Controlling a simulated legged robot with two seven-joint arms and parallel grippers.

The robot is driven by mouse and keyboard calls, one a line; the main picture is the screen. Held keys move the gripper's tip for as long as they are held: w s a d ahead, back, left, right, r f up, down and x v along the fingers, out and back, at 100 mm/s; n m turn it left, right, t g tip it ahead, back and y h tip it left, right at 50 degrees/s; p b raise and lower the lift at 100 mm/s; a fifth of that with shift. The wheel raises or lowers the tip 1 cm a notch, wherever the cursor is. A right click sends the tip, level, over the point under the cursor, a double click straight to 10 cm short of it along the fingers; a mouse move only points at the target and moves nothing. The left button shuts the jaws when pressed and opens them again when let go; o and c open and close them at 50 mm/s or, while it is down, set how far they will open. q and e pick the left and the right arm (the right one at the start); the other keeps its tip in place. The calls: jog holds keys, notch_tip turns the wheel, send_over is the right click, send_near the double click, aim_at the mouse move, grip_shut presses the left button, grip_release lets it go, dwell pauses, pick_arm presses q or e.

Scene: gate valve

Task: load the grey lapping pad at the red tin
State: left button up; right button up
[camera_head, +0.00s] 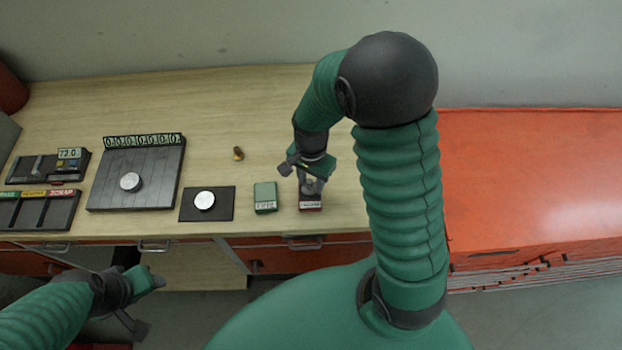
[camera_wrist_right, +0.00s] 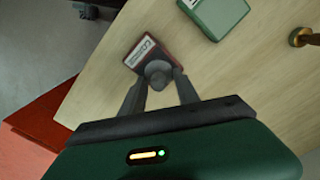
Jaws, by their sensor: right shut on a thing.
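The red tin (camera_head: 311,206) stands near the front edge of the wooden bench, with a white label on its front; it also shows in the right wrist view (camera_wrist_right: 137,56). My right gripper (camera_head: 313,182) is directly above the tin, pointing down. It is shut on the grey lapping pad (camera_wrist_right: 157,72), a small rounded grey piece between the fingertips. The pad is over the tin; whether it touches the tin's contents I cannot tell. My left gripper (camera_head: 146,300) is low at the left, in front of the bench; its jaw opening is unclear.
A green tin (camera_head: 265,197) stands just left of the red one. Further left are a black mat with a white disc (camera_head: 204,201), a dark plate with another disc (camera_head: 130,182) and sorting trays (camera_head: 40,209). A small brass part (camera_head: 238,153) lies behind. An orange cabinet (camera_head: 530,180) is right.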

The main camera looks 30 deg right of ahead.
jog(key=shift+r+p, duration=2.7)
jog(key=shift+r, duration=0.5)
jog(key=shift+f, duration=0.1)
